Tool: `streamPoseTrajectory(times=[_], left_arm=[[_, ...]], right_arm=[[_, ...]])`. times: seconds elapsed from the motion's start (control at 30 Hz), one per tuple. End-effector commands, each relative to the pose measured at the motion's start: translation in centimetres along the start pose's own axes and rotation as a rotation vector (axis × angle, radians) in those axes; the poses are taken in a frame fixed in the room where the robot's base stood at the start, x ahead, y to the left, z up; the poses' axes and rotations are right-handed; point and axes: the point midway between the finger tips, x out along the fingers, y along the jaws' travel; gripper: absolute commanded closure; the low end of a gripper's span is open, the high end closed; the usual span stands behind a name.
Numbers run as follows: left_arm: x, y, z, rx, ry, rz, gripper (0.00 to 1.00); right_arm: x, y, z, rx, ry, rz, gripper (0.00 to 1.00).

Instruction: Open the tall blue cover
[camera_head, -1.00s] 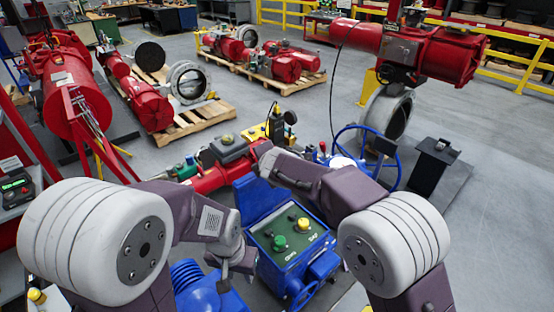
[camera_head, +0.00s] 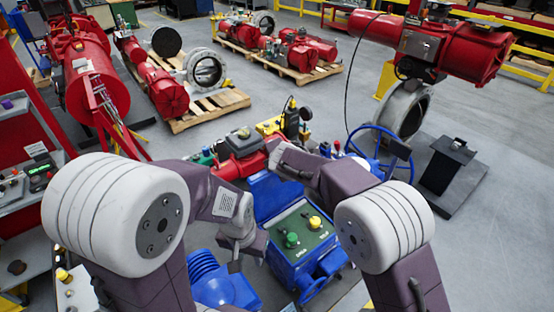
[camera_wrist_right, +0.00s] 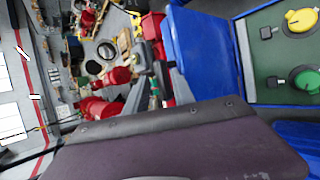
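The tall blue cover (camera_head: 275,190) stands upright behind the green panel (camera_head: 302,236) with its green and yellow knobs. In the right wrist view the cover (camera_wrist_right: 205,50) stands close to the right gripper's fingers, left of the panel. My right gripper (camera_wrist_right: 158,88) has its two grey fingers apart with nothing visible between them. In the head view, my right arm reaches over the cover and its fingertips are hidden. My left gripper (camera_head: 246,256) hangs just left of the blue panel box. Its fingers are small and partly hidden, so its opening is unclear.
A blue ribbed motor part (camera_head: 215,280) is below my left gripper. A red actuator cylinder (camera_head: 235,165) lies behind the cover. A blue handwheel (camera_head: 380,152) stands behind right, beside a black stand (camera_head: 447,163). Grey floor is free at far right.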

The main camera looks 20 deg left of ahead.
Motion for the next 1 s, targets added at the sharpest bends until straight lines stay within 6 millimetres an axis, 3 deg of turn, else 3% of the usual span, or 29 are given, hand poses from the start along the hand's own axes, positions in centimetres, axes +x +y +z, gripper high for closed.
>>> streamPoseTrajectory(times=[0.3, 0.7, 1.0], left_arm=[[0.5, 0.0, 0.1, 0.000, 0.000, 0.000, 0.64], [3.0, -0.1, 0.3, 0.000, 0.000, 0.000, 0.64], [3.1, -0.1, 0.3, 0.000, 0.000, 0.000, 0.64]], right_arm=[[-0.3, -0.6, -0.2, -0.001, 0.001, -0.010, 0.64], [-7.7, -0.3, -0.1, 0.001, 0.000, 0.001, 0.64], [-9.2, -0.2, 0.0, 0.000, 0.000, -0.002, 0.64]])
